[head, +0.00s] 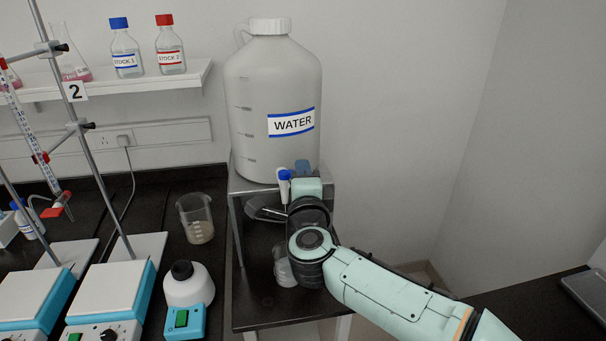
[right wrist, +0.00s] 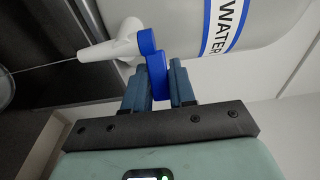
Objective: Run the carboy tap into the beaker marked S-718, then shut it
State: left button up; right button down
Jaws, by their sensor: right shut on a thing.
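The white carboy (head: 272,85) labelled WATER stands on a raised metal stand. Its white tap (head: 284,192) has a blue handle (right wrist: 156,72), which sits between the fingers of my right gripper (right wrist: 159,88). That gripper is shut on the handle. A thin pale line, like a stream, runs from the spout (right wrist: 108,48) towards a round rim at the left edge of the right wrist view. A beaker (head: 283,268) stands below the tap, partly hidden by my right arm; no marking on it is legible. My left gripper is not in view.
Another beaker (head: 197,222) with pale contents stands on the dark bench left of the stand (head: 236,222). Stock bottles (head: 171,48) stand on the shelf.

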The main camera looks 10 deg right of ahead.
jog(key=c, duration=1)
grip_release()
jog(key=s, duration=0.4)
jog(key=s+a, duration=0.1)
jog(key=s, duration=0.8)
jog(key=shift+s+a+b, duration=0.15)
jog(key=shift+a+b, duration=0.15)
